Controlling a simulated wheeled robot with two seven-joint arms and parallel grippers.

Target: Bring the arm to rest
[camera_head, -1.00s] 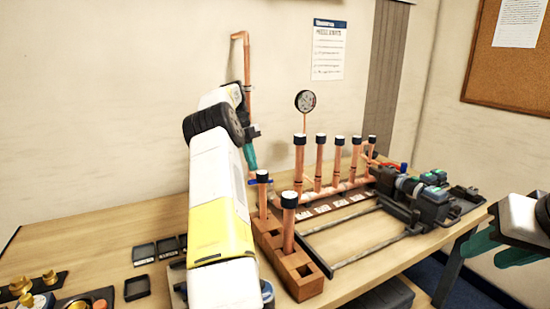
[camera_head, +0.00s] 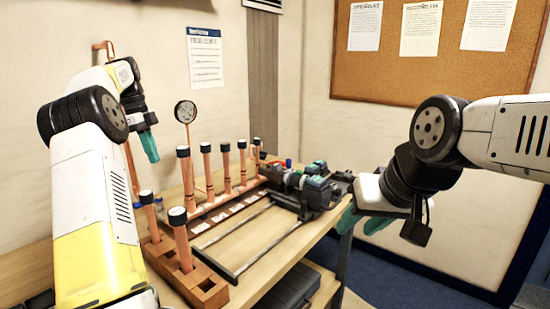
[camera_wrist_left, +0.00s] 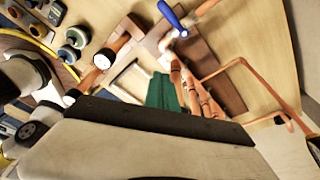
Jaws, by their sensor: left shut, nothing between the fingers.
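My left gripper (camera_head: 148,146) has green fingers that point down, shut and empty. It hangs in front of the wall, to the left of the pressure gauge (camera_head: 186,111). In the left wrist view its fingers (camera_wrist_left: 166,92) are together, with copper pipes (camera_wrist_left: 200,95) behind them. My right gripper (camera_head: 363,220) is at the right, past the end of the bench. Its two green fingers look apart with nothing between them. The copper manifold (camera_head: 222,205), with several capped upright pipes, stands on the bench between the two grippers.
A brick-coloured block (camera_head: 205,286) holds two capped pipes at the front. Dark clamp tooling (camera_head: 310,190) sits at the bench's right end, with metal rails (camera_head: 262,247) before it. A blue-handled part (camera_wrist_left: 172,18) shows in the left wrist view. The floor at right is clear.

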